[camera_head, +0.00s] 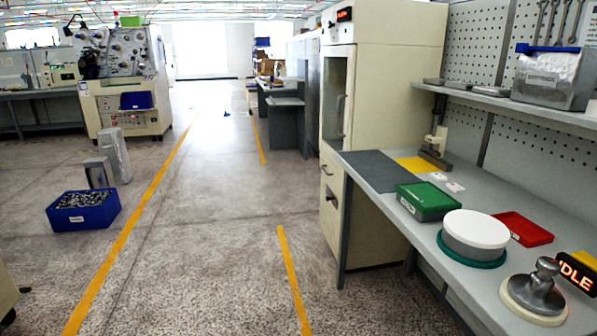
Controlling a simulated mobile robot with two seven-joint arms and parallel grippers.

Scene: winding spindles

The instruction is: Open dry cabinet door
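The dry cabinet (390,90) is a tall cream cabinet right of centre, behind the far end of the workbench. Its front faces left, toward the aisle, and I see it at a steep angle. The door (335,95) has a dark glass pane in a cream frame and looks shut. A vertical grey handle (340,117) sits on the door's near side. A small red-lit display (344,15) is at the top. Lower front panels with a small handle (327,170) and a dark knob (333,199) sit below the door. Neither of my grippers is in view.
The workbench (400,225) on the right holds a green box (428,201), a white round container (475,230), a red tray (523,229) and a metal-knobbed piece (535,290). A blue crate (84,211) stands on the floor at left. The aisle floor (215,230) is clear.

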